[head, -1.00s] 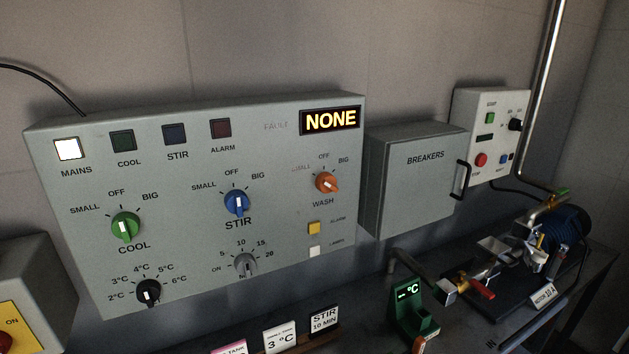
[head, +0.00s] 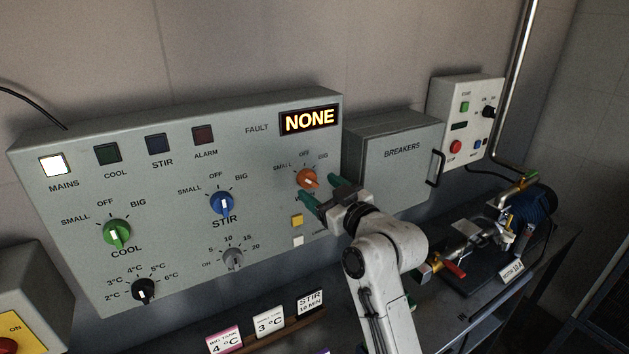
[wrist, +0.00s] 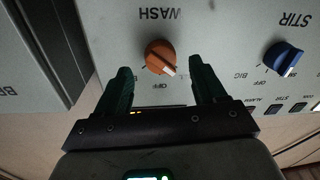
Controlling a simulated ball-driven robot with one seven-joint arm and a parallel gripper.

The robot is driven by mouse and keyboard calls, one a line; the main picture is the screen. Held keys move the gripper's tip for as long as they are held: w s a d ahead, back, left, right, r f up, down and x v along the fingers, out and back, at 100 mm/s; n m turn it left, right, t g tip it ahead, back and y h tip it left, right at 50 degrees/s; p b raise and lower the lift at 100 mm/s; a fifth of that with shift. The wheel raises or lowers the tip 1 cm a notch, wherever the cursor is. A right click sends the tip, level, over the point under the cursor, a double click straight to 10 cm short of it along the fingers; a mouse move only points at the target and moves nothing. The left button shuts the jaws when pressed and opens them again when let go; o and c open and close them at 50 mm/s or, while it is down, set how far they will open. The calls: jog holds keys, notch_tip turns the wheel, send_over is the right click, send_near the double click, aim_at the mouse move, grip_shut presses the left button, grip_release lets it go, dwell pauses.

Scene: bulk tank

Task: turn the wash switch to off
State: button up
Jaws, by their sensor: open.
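The orange wash switch (head: 307,179) is a round knob with a white mark, at the right of the grey control panel (head: 180,275). It also shows in the wrist view (wrist: 158,53), where the panel lettering appears upside down. The white mark points lower right in that view, off the OFF label and to the side where SMALL lies on the panel. My gripper (head: 321,191) is open, its two green fingers close to the panel. In the wrist view my gripper (wrist: 159,70) has one finger on each side of the knob, with visible gaps. I cannot tell its depth from the panel.
The blue STIR knob (head: 221,203) is left of the wash switch, and yellow (head: 297,220) and white (head: 298,240) buttons sit below it. The breakers box (head: 395,165) projects close on the right. Labelled cards (head: 268,322) stand on the bench below.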

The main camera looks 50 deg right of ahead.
aim_at(313, 184)
jog(key=shift+x, duration=1.6)
jog(key=c, duration=1.1)
